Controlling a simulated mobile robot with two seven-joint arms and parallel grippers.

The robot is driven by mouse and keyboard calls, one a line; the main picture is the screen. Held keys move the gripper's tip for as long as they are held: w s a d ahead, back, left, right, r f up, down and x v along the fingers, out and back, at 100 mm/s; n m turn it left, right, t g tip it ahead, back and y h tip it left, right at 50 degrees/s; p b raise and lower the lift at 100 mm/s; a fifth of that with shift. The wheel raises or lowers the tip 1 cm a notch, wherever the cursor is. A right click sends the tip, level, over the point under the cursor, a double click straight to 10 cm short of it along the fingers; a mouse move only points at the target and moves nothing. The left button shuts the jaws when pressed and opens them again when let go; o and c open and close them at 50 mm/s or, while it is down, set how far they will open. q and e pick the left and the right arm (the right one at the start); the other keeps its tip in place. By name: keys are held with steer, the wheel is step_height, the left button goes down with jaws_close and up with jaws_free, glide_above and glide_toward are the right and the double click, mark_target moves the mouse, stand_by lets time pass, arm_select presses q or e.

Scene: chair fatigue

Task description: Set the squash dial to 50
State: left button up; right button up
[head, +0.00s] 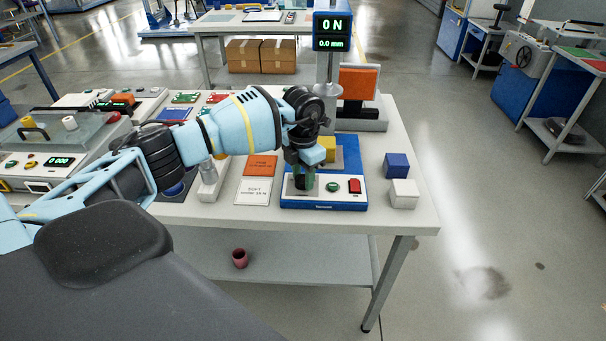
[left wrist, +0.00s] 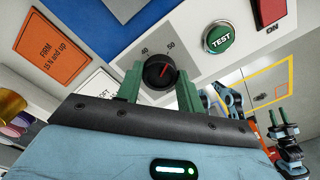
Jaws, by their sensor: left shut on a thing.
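The squash dial (left wrist: 160,71) is a round black knob with a red pointer line, on the white face of the tester box (head: 322,200). In the left wrist view the pointer slants up and right, toward the 50 side of the printed 40 and 50; the exact reading is hard to tell. My left gripper (head: 304,183) reaches down over the box's left end. Its green fingers (left wrist: 160,84) are shut on the dial, one on each side. My right gripper (left wrist: 279,118) shows small at the right edge of the left wrist view, fingers apart and empty.
A green TEST button (left wrist: 219,39) and a red ON switch (head: 355,186) sit right of the dial. Orange FIRM (head: 262,166) and white SOFT (head: 254,190) cards lie left of the box. Blue (head: 397,165) and white (head: 404,193) cubes stand right. The display (head: 332,31) reads 0 N, 0.0 mm.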

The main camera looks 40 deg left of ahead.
mark_target(303, 178)
arm_select(q)
steer(key=o, duration=1)
steer(key=shift+r, duration=0.55)
step_height(303, 178, up, 3)
steer(key=shift+f, duration=0.2)
steer(key=shift+s+d+r+p, duration=0.1)
steer(key=shift+s+d+r, duration=0.1)
steer(key=shift+s+d, duration=1.65)
steer(key=shift+s+d+r+p, duration=0.2)
steer(key=shift+s+d, duration=0.7)
steer(key=shift+s, duration=1.8)
steer(key=shift+s+d+r+p, duration=0.1)
steer(key=shift+s+d+r, duration=0.15)
steer(key=shift+s+d, duration=1.6)
steer(key=shift+s+a, duration=0.45)
